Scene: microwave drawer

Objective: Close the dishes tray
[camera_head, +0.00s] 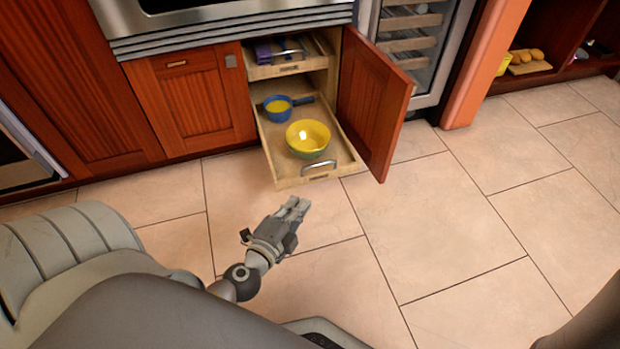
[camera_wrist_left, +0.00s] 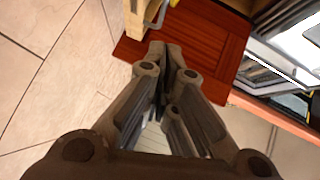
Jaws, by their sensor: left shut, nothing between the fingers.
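The dishes tray (camera_head: 284,176) is a light wooden drawer, pulled out of the open cabinet in the head view. A yellow and green bowl (camera_head: 308,138) and a blue pan (camera_head: 279,107) with yellow inside stand in it. Its metal handle (camera_head: 320,168) is on the front face. My left gripper (camera_head: 296,203) is shut and empty, in front of and below the tray front, apart from it. In the left wrist view the fingers (camera_wrist_left: 167,50) are together, and part of the tray front and handle (camera_wrist_left: 160,12) shows at the top. My right gripper is not in view.
The red-brown cabinet door (camera_head: 376,100) stands open right of the tray; it also shows in the left wrist view (camera_wrist_left: 200,45). An upper drawer (camera_head: 290,68) with a purple item sits above. Tiled floor (camera_head: 430,220) in front is clear.

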